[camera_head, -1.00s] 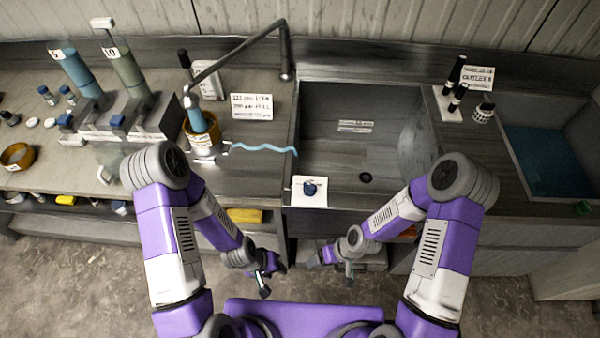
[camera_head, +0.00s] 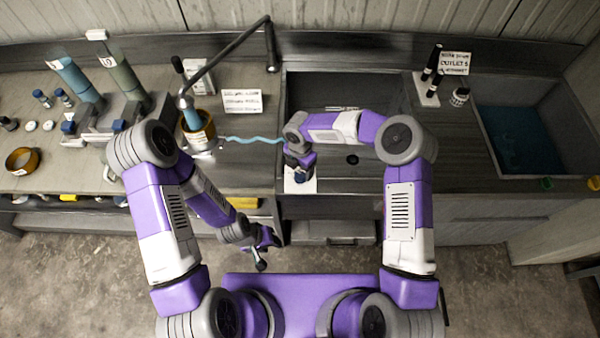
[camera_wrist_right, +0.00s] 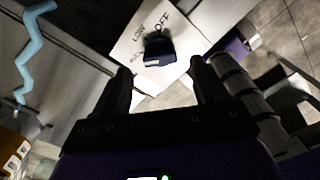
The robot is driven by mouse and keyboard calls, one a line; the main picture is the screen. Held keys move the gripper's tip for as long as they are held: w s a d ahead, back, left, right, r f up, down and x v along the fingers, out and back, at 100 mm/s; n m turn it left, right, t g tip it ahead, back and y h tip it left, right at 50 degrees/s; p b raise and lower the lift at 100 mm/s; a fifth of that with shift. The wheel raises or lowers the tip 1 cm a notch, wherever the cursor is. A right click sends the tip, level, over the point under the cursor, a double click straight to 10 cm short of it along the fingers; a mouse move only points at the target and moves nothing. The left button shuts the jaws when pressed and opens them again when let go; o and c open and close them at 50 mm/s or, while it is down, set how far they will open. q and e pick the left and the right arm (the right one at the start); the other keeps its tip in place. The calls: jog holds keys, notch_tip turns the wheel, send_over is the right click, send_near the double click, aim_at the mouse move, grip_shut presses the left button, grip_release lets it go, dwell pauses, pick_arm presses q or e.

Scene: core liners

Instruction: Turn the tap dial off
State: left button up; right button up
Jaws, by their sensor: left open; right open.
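The tap dial (camera_wrist_right: 159,49) is a dark blue knob on a white plate (camera_wrist_right: 186,22) with printed words, one reading OFF. In the right wrist view it lies just beyond and between the open fingers of my right gripper (camera_wrist_right: 160,84), with no contact visible. In the head view my right gripper (camera_head: 299,170) is over the white plate (camera_head: 290,184) at the sink's front edge, and hides most of the dial. My left gripper (camera_head: 261,252) hangs low in front of the counter, open and away from the dial.
The sink (camera_head: 345,92) is behind the plate, with a bent tap pipe (camera_head: 230,52) at its left. A wavy light blue hose (camera_head: 245,140) lies left of the plate. A yellow-rimmed pot (camera_head: 199,132) and labelled cylinders stand further left. A blue-bottomed basin (camera_head: 519,138) is at right.

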aim_at(300, 174)
jog(key=shift+f, duration=2.25)
jog(key=shift+c, duration=0.4)
jog(key=c, duration=1)
